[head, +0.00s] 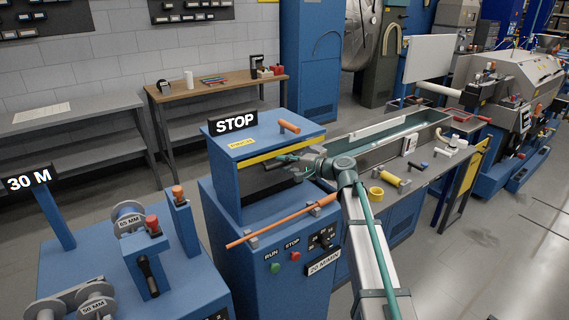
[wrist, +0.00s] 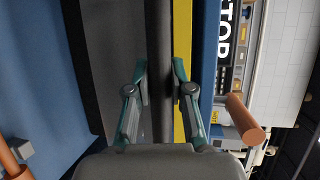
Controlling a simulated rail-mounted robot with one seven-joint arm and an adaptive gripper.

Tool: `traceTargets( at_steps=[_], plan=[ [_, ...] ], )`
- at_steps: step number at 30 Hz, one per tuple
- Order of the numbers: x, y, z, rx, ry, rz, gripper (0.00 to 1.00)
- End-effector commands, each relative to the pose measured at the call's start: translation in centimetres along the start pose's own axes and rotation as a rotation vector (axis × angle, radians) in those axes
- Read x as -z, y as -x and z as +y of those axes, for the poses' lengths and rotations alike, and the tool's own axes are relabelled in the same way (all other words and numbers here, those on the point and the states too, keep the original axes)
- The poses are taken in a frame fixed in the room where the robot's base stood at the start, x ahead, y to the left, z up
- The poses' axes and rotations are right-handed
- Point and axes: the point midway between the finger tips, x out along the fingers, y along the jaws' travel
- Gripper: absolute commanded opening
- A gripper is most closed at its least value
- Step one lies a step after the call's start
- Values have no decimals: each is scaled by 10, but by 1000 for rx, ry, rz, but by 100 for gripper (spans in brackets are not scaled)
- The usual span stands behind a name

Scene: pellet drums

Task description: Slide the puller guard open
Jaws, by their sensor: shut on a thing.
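The puller stands in the middle of the head view as a blue cabinet (head: 236,262). Its blue guard (head: 262,138) sits on top, with a yellow front edge (head: 285,147) and an orange handle (head: 289,127). A dark opening shows under the yellow edge. My gripper (head: 287,158) is at this front side, just under the edge. In the wrist view my gripper (wrist: 159,75) has its fingers on either side of a dark bar (wrist: 158,30) beside the yellow strip (wrist: 182,30), and is shut on it. The orange handle (wrist: 247,120) stands apart from the fingers.
A long orange rod (head: 280,222) lies across the cabinet front, below my gripper. A STOP sign (head: 233,122) stands on the guard. A long trough (head: 385,138) runs to the right. A spool stand (head: 150,260) is at the left. Open floor lies at the right.

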Motion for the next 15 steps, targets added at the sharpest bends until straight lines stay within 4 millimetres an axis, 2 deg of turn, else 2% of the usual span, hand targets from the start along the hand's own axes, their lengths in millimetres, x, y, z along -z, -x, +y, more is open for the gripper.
traceTargets(
  at_steps=[1, 15],
  plan=[
    [1, -2, 15, -3, -1, 0, 0],
    [7, -18, 106, -4, -1, -1, 0]
  ],
)
